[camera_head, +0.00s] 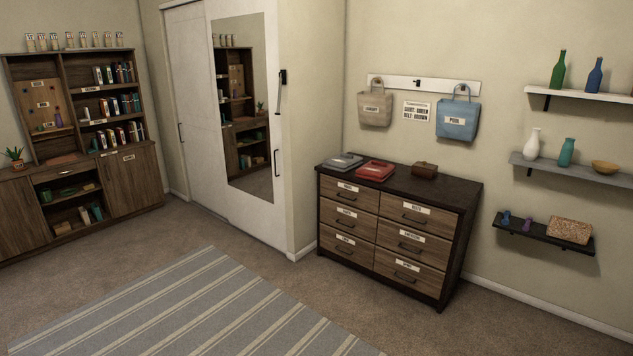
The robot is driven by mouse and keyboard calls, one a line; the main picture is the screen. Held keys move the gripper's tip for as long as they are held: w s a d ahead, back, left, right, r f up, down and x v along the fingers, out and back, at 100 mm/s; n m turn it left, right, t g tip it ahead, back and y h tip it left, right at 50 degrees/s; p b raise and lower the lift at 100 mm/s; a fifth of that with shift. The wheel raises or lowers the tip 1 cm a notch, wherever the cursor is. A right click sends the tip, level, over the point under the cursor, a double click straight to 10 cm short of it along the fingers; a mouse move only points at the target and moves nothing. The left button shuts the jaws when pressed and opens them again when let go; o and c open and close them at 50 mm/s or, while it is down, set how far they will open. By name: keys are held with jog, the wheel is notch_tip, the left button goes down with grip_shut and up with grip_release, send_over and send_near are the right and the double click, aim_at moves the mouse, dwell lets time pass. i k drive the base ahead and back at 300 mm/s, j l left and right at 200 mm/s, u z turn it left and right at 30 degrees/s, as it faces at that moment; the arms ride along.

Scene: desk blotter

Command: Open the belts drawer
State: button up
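A dark-topped wooden dresser (450,180) stands against the back wall, right of centre. It has two columns of drawers with white labels and dark bar handles, and all of them look shut. The label on the top right drawer (425,223) may read "belts", but the lettering is too small to be sure. The other right-hand drawers are the middle one (430,245) and the bottom one (425,276). The left column has a top drawer (360,199), a middle drawer (335,219) and a bottom drawer (330,240). My gripper is not in view.
Grey folded clothing (340,162), red folded clothing (374,171) and a brown box (425,170) sit on the dresser. A striped rug (190,310) lies on open carpet in front. Wall shelves (572,174) hang at right, a mirrored closet (245,120) and bookcase (130,180) stand left.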

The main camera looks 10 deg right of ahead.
aim_at(434, 220)
jog(key=i, duration=0.8)
jog(key=i+z, duration=0.15)
jog(key=i, duration=0.7)
jog(key=i+j, duration=0.2)
jog(key=i, duration=0.6)
jog(key=i+z, duration=0.25)
jog(key=i, duration=0.35)
jog(key=i+j+z, duration=0.1)
jog(key=i+z, duration=0.2)
jog(key=i, duration=0.3)
jog(key=i+j+z, duration=0.25)
jog(key=i, duration=0.35)
